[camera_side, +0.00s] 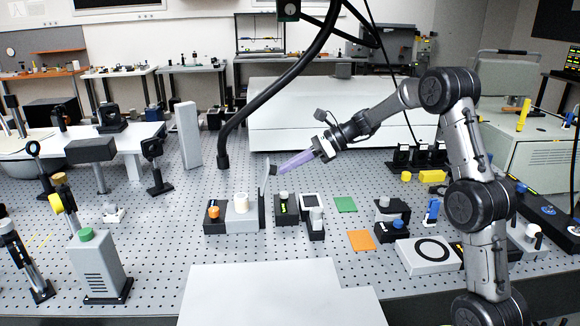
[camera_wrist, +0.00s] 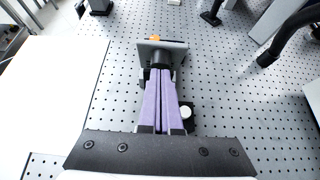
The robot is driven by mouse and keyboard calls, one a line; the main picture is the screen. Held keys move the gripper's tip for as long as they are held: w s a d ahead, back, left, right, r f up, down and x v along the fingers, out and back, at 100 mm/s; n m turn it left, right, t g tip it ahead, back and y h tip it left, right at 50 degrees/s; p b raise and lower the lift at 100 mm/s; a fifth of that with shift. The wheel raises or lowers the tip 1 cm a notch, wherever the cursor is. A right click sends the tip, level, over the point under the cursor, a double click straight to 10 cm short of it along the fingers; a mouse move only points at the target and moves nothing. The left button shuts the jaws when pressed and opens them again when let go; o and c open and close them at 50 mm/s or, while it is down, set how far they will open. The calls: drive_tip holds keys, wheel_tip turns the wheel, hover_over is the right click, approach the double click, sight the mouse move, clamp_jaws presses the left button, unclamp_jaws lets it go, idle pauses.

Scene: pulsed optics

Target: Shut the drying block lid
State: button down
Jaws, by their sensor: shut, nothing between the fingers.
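My gripper (camera_side: 281,170) has purple fingers. They are shut with nothing between them and point down-left in the side view. The drying block appears to be the low grey block (camera_side: 240,228) with a white cylinder on top. Its lid seems to be the thin grey plate (camera_side: 265,180) standing upright at the block's right side, so it looks open. The fingertips are just right of the plate's upper part; I cannot tell if they touch it. In the wrist view the plate (camera_wrist: 146,50) stands just beyond the fingertips (camera_wrist: 161,72), hiding most of the block.
An orange-knobbed unit (camera_side: 213,213) adjoins the block on its left. Black units (camera_side: 285,212) stand close right of the plate, below my fingers. A thick black hanging arm (camera_side: 223,155) ends behind and left of the plate. Green (camera_side: 346,204) and orange (camera_side: 361,240) squares lie flat to the right.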

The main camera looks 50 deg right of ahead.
sight(267, 162)
drive_tip(key=shift+w+a+r, duration=0.15)
drive_tip(key=shift+r, duration=0.05)
drive_tip(key=shift+w+a+r+g+h, duration=0.1)
drive_tip(key=shift+g+h, duration=0.2)
drive_tip(key=w+a+r+g+h, duration=0.2)
drive_tip(key=g+h, duration=0.1)
drive_tip(key=shift+w+a+r, duration=0.1)
drive_tip(key=shift+w+a, duration=0.3)
drive_tip(key=shift+w+a+r+g+h, duration=0.2)
drive_tip(key=shift+w+a+g+h, duration=0.6)
drive_tip(key=w+a+f, duration=0.1)
drive_tip(key=w+a, duration=0.2)
drive_tip(key=w+a+f, duration=0.1)
drive_tip(key=w+a, duration=0.1)
drive_tip(key=shift+w+a+f, duration=0.2)
drive_tip(key=shift+f, duration=0.1)
drive_tip(key=shift+w+a+f, duration=0.35)
drive_tip(key=shift+f, duration=0.25)
drive_tip(key=shift+w+a+f, duration=0.35)
drive_tip(key=shift+f, duration=0.2)
